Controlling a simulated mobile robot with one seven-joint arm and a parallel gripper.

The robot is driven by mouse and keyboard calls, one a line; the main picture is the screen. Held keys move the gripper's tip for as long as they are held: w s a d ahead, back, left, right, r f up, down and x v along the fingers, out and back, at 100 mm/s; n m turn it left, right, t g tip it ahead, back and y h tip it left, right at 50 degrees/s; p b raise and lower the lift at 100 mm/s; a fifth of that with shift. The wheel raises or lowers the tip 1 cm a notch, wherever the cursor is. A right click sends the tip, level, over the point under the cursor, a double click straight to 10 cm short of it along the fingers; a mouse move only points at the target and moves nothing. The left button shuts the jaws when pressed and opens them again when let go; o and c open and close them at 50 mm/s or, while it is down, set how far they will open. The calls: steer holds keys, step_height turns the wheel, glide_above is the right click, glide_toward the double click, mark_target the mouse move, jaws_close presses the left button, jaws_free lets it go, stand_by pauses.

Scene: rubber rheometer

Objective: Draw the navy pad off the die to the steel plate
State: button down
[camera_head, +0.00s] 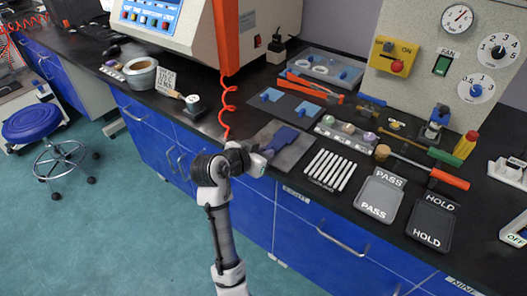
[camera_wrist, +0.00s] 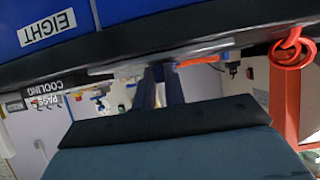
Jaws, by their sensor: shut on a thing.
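The navy pad (camera_head: 284,137) is a dark blue piece over a flat grey steel plate (camera_head: 297,153) near the counter's front edge in the head view. My gripper (camera_head: 268,153) is at the pad's near left end, shut on it. Whether the pad touches the plate cannot be told. In the wrist view my two dark fingers (camera_wrist: 160,78) point up toward the counter edge, and the pad cannot be made out clearly there. I cannot tell for sure which piece is the die.
A coiled red cord (camera_head: 228,105) hangs at the left, by the big machine.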

steer(key=c, duration=1.4)
jaws_free()
steer(key=p+v, duration=0.1)
steer(key=v, duration=0.2)
steer(key=p+v, duration=0.2)
steer(key=v, duration=0.2)
steer(key=shift+d+r, duration=0.1)
steer(key=shift+r, duration=0.25)
